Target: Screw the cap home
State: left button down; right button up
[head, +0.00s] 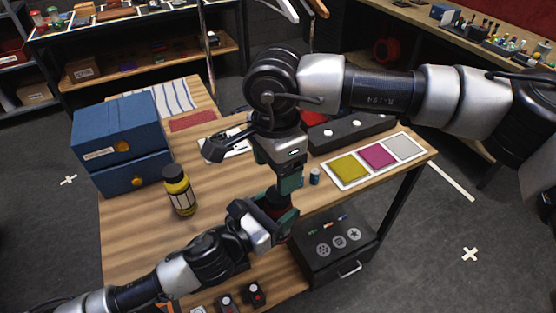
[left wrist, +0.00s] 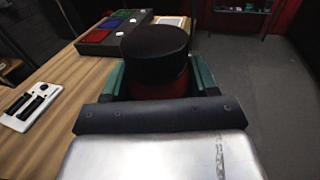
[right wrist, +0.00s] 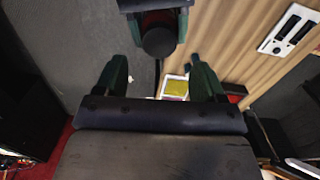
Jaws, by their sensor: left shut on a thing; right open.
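My left gripper (head: 278,218) is shut on a red bottle with a wide black cap (head: 277,197) on top, held at the table's front edge. In the left wrist view, the black cap (left wrist: 155,52) stands above the red body (left wrist: 160,88) between the green fingers. Whether the cap sits fully down cannot be told. My right gripper (head: 289,182) is open and empty, just above the cap. In the right wrist view, the cap (right wrist: 159,42) lies beyond the two spread fingertips, roughly centred between them and not gripped.
A yellow bottle with a black cap (head: 179,190) stands on the wooden table (head: 140,235) at left, by a blue drawer box (head: 118,140). A coloured-square mat (head: 377,160) and a small blue item (head: 314,177) lie right. A dark drawer unit (head: 340,250) is below.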

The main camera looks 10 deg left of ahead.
aim_at(278, 216)
jog(key=n, duration=0.2)
jog(key=r+n, duration=0.1)
jog(key=shift+w+d+r+n, duration=0.1)
jog(key=shift+d+r+n, duration=0.05)
jog(key=shift+n, duration=0.25)
jog(key=shift+f, duration=4.05)
jog(key=shift+c, duration=0.2)
jog(key=c, duration=0.9)
jog(key=m, duration=0.9)
jog(key=shift+m, duration=0.4)
